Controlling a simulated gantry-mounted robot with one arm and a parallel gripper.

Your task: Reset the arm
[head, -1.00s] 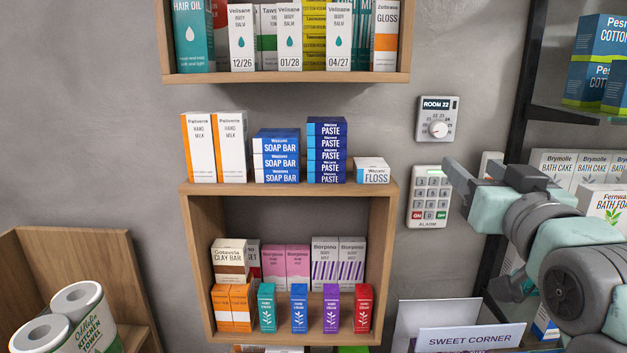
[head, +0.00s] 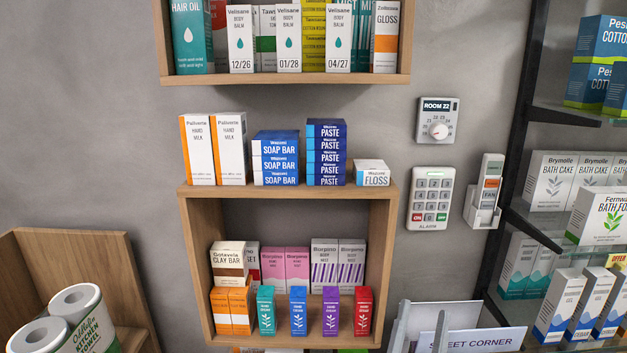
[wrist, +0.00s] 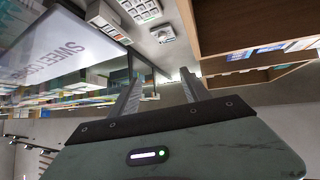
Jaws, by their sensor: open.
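My gripper (head: 421,326) shows at the bottom of the head view as two grey fingers standing up, with a gap between them. They overlap the left part of the white "SWEET CORNER" sign (head: 487,341). The rest of my arm is below the frame. In the wrist view my gripper (wrist: 160,92) is open, its two fingers apart, with nothing between them.
A keypad marked ALARM (head: 431,199), a dial marked ROOM 22 (head: 437,120) and a narrow wall holder (head: 484,192) are on the grey wall. Wooden shelves (head: 290,190) hold boxes at the middle. A dark-framed shelf (head: 515,130) stands at right. Paper rolls (head: 75,320) are lower left.

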